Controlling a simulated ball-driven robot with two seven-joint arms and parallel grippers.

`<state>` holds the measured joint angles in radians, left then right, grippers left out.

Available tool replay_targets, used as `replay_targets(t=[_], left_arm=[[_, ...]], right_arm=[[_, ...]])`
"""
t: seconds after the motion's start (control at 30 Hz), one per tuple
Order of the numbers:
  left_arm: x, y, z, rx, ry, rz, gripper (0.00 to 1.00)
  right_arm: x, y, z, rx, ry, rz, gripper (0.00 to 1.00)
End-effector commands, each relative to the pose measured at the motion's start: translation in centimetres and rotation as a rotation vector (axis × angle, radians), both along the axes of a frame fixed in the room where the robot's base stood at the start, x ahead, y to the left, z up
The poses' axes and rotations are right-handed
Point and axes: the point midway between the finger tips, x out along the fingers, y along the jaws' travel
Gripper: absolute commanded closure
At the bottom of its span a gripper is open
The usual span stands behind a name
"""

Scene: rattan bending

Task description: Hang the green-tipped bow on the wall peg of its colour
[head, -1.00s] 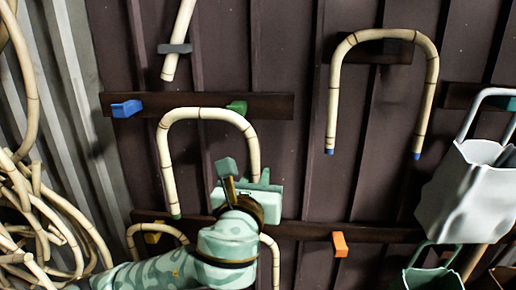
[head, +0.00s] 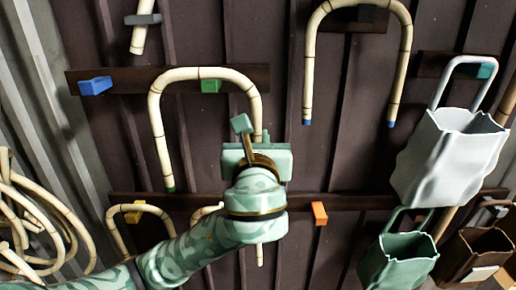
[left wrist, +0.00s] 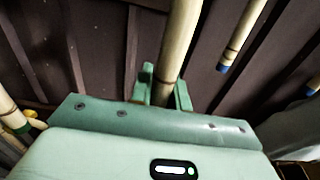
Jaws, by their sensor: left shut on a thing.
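The green-tipped bow (head: 157,125) is a pale cane arch with its opening down and a green tip on its left leg. My left gripper (head: 256,140) is shut on its right leg, which also shows between the fingers in the left wrist view (left wrist: 178,50). The right tip is hidden behind the gripper. The green peg (head: 210,86) sits on the upper dark rail, just under the top of the arch and between its legs. I cannot tell whether the bow touches the peg or how far it stands off the wall. My right gripper is not in view.
A blue peg (head: 96,86) is left of the green one. A blue-tipped bow (head: 402,70) hangs at upper right. The lower rail has yellow (head: 133,213) and orange (head: 320,213) pegs. Cane coils (head: 60,215) lie left; white (head: 445,160) and green (head: 397,262) containers are right.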

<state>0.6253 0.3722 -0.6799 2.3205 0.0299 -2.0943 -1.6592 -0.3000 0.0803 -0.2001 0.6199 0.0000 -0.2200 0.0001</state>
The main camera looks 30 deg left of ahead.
Motion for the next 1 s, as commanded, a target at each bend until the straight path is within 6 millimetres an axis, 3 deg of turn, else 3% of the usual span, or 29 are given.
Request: replay_targets(t=[0.87, 1.0], left_arm=[[6.6, 3.3, -0.8, 0.001, -0.002, 0.002, 1.00], [7.4, 3.6, -0.9, 0.001, 0.000, 0.002, 1.00]], right_arm=[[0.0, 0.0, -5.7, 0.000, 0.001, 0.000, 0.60], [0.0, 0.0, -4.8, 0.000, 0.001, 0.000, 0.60]])
